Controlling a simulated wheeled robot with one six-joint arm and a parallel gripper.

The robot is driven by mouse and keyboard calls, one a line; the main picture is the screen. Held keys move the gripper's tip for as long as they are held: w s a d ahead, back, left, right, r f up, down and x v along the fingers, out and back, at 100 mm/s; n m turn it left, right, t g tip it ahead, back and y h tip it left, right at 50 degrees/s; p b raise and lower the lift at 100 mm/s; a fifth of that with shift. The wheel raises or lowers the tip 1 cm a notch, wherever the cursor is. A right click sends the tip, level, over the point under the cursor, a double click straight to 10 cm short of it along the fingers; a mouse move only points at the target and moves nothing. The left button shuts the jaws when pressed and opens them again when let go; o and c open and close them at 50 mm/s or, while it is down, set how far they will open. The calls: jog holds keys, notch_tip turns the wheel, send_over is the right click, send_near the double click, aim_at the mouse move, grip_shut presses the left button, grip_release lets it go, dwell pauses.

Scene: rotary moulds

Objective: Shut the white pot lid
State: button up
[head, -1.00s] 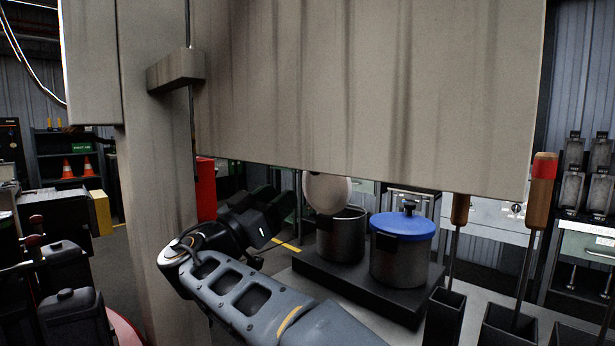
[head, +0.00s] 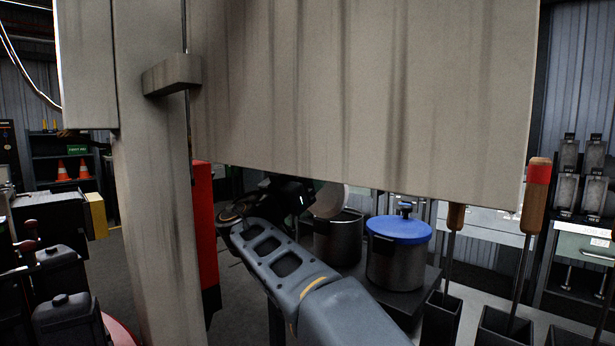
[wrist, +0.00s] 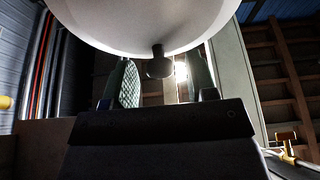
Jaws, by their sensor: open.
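The white pot lid (head: 331,201) stands tipped up at the back of the left dark metal pot (head: 338,240), whose mouth is open. My gripper (head: 300,193) is at the lid's left side and hides part of it. In the wrist view the lid (wrist: 140,22) fills the top, with its dark knob (wrist: 159,64) hanging between my two open fingers (wrist: 163,82). Whether a finger touches the knob cannot be told.
A second pot with a blue lid (head: 398,229) stands just right of the open pot on the same dark base. A large grey panel (head: 360,90) hangs above, and a grey post (head: 155,220) stands at left. Wooden-handled tools (head: 536,190) stand in holders at right.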

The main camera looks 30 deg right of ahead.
jog(key=shift+c, duration=0.3)
grip_shut()
